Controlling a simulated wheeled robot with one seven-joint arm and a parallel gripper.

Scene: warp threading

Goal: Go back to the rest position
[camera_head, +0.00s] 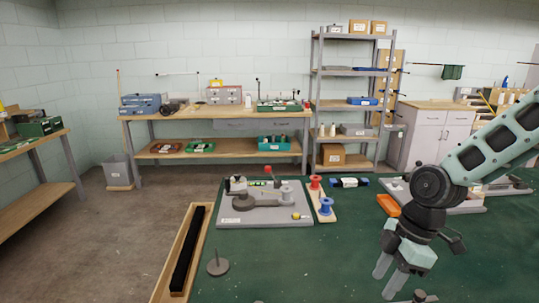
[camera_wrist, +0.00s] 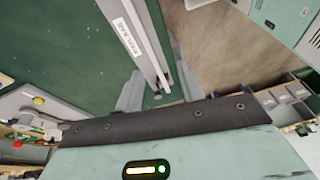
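My gripper (camera_head: 386,284) hangs over the right part of the green tabletop (camera_head: 330,260), pointing down. Its two pale fingers are apart, with nothing visible held between them in the head view. In the wrist view my gripper (camera_wrist: 160,92) also shows its fingers spread. A long grey bar with a white label (camera_wrist: 138,42) appears beyond and between them there; its distance from the fingers is hard to judge. My arm comes in from the right edge of the head view, bent downward.
A grey board with a winding device (camera_head: 265,216) sits on the tabletop's left, beside a wooden base holding red and blue spools (camera_head: 326,206). An orange tray (camera_head: 388,205) lies just left of my arm. A long black-lined wooden tray (camera_head: 188,250) runs along the left edge.

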